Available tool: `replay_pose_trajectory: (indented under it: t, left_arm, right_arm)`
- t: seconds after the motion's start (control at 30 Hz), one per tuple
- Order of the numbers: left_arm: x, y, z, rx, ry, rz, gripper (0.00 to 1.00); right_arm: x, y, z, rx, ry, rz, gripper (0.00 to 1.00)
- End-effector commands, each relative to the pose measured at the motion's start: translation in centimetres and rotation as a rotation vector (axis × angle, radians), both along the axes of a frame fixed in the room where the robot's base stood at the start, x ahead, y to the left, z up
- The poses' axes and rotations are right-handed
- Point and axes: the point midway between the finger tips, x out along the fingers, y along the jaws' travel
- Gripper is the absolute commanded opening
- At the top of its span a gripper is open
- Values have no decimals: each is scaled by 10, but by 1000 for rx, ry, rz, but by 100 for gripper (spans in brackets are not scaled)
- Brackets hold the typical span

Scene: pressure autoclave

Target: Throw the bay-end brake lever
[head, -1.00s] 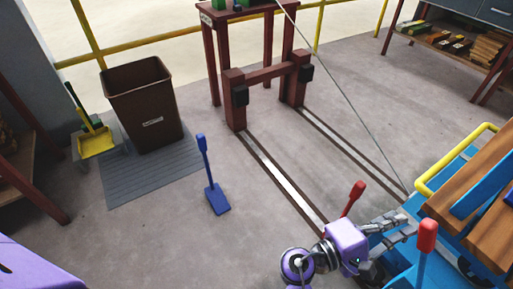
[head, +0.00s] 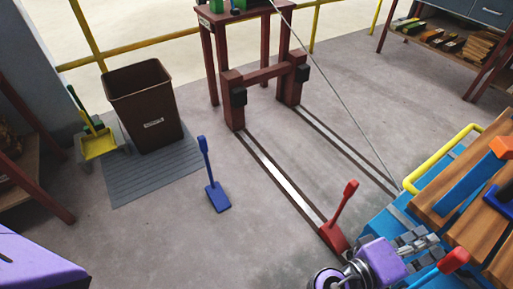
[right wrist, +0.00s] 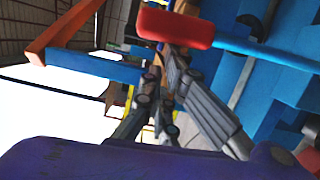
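A lever with a red grip (head: 453,260) and a blue shaft leans to the right beside the blue cart at the lower right. In the right wrist view the red grip (right wrist: 175,27) lies close beyond my fingertips, with its blue shaft running right. My right gripper (head: 428,240) is beside this lever, just left of the grip. Its fingers look drawn together with nothing between them; I cannot tell whether they touch the lever. A red floor lever (head: 342,208) stands by the near rail end, and a blue floor lever (head: 216,190) stands further left. My left gripper is out of view.
The blue cart with wooden slats (head: 462,185) and a yellow handle (head: 437,160) fills the right side. A thin cable runs down to it. Rails (head: 275,176) lead back to a dark red buffer frame (head: 233,115). A brown bin (head: 150,112) stands left.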

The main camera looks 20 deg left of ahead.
Motion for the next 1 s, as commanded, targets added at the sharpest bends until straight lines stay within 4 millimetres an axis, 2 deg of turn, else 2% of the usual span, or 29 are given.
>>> replay_pose_trajectory:
  t: [0.03,0.2,0.5,0.7,0.87,1.0]
  left_arm:
    - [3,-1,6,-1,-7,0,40]
    - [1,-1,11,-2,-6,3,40]
    - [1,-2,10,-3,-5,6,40]
    - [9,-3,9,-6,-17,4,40]
    - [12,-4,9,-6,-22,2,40]
    - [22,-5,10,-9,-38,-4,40]
  right_arm:
    - [-9,-13,8,35,-26,-5,0]
    - [-32,-47,12,160,-111,-5,0]
    - [-63,-93,7,336,-226,-3,0]
    - [-75,-110,3,407,-274,-2,0]
    - [-80,-118,1,436,-294,-2,0]
    - [-82,-121,0,443,-299,-5,0]
